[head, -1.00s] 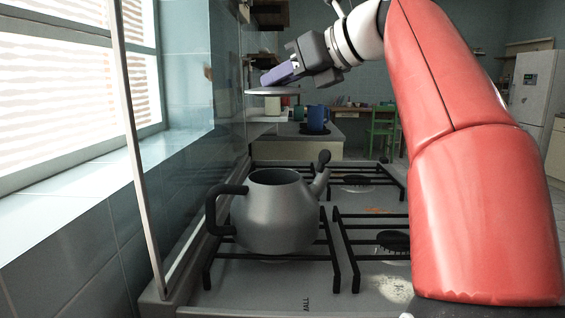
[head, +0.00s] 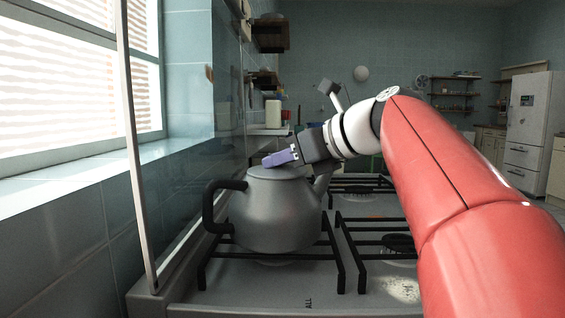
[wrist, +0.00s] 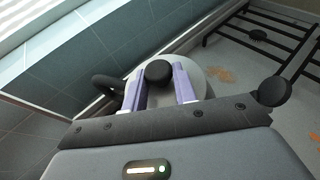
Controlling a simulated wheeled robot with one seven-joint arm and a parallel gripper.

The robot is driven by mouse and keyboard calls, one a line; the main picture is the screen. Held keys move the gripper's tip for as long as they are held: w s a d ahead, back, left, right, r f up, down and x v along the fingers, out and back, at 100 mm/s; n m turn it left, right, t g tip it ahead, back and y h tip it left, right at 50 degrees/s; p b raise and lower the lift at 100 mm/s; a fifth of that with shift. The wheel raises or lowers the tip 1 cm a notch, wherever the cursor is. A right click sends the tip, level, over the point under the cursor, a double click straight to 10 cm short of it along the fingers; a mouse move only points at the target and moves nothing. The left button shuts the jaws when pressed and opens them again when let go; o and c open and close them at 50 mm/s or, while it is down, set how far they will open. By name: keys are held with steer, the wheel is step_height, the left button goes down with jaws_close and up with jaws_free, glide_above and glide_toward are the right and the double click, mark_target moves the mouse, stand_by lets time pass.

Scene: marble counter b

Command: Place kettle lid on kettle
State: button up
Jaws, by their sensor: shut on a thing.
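The grey metal kettle (head: 275,218) stands upright on the near-left burner grate, with its black handle (head: 212,205) to the left and its spout to the right. The flat grey kettle lid (head: 262,173) is at the kettle's top opening and covers it. I cannot tell whether it is fully seated. My gripper (head: 280,158), with purple fingers, is right above the kettle and shut on the lid. In the wrist view the lid's round black knob (wrist: 158,71) sits between the two fingers. The fingers hide part of the lid, and my gripper hides part of the spout.
A glass panel (head: 180,190) runs along the left side of the stove, close to the kettle's handle. Empty black grates (head: 385,225) lie to the right and behind. A tiled wall and window are at the left.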

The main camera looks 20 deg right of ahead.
steer(key=o, duration=1.1)
steer(key=shift+f, duration=0.1)
steer(key=shift+c, duration=0.2)
steer(key=shift+s+d+r, duration=0.1)
steer(key=shift+d+r, duration=0.05)
steer(key=shift+r, duration=0.1)
steer(key=p+v, duration=0.1)
steer(key=v, duration=1)
steer(key=shift+s+p, duration=0.25)
steer(key=shift+p, duration=0.15)
steer(key=shift+d+r, duration=0.1)
steer(key=shift+r, duration=0.05)
